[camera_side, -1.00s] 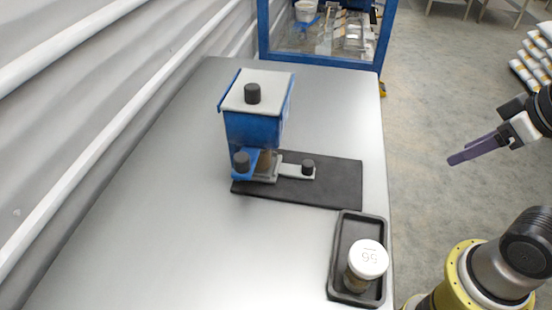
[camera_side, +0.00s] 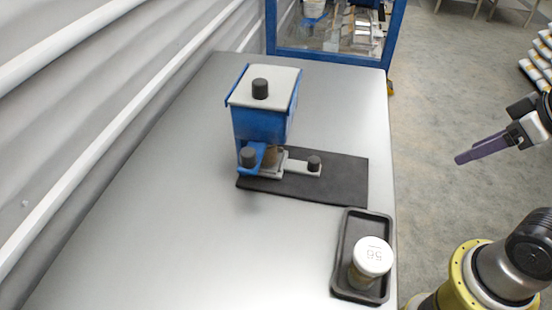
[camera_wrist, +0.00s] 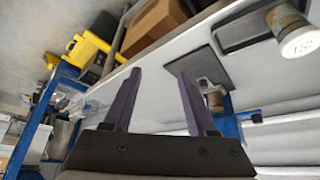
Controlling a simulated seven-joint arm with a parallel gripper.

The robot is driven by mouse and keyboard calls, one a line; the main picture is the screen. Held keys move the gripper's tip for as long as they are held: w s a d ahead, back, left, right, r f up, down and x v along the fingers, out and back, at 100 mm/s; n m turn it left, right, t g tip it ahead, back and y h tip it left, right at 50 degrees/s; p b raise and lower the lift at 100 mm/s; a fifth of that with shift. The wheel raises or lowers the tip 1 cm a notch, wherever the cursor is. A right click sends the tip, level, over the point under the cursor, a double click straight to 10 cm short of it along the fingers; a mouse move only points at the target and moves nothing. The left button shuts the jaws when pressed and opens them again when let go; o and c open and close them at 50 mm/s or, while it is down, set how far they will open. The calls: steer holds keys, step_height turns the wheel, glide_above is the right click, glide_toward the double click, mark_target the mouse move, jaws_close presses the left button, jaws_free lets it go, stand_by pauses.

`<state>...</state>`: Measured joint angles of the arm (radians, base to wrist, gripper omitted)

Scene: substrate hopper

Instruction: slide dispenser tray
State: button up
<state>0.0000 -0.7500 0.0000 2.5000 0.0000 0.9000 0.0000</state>
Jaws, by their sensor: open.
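A blue hopper (camera_side: 258,122) with a pale lid and black lid knob stands on the table. My gripper (camera_side: 460,160) has purple fingers and hangs beyond the table's right edge, well apart from the tray. In the wrist view the fingers (camera_wrist: 160,75) are spread with nothing between them. The hopper's foot and tray show small and partly hidden behind the right finger there.
A black mat (camera_side: 345,182) lies under the tray. A black shallow tray (camera_side: 343,270) at the front right holds a jar with a white numbered lid (camera_side: 373,250). Another black knob (camera_side: 248,156) sits on the hopper's blue base. The table's left side is clear.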

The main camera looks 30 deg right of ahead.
stand_by(0.3)
steer(key=w+a+n+g, duration=0.25)
steer(key=w+n, duration=0.35)
steer(key=w, duration=0.5)
steer(key=w+a+f+n+g, duration=0.1)
steer(key=a+f, duration=0.1)
steer(key=w+a+f+n+g, duration=0.1)
steer(key=w+a+f, duration=0.1)
steer(key=f, duration=0.1)
steer(key=w+a+f+n+g, duration=0.1)
steer(key=w+a+f, duration=0.1)
steer(key=f, duration=0.1)
steer(key=shift+a+f, duration=0.25)
steer(key=shift+a, duration=0.05)
glide_above(315, 160)
steer(key=shift+d, duration=0.15)
steer(key=shift+w+a+f, duration=0.1)
steer(key=shift+a+f, duration=0.1)
steer(key=shift+f, duration=2.3)
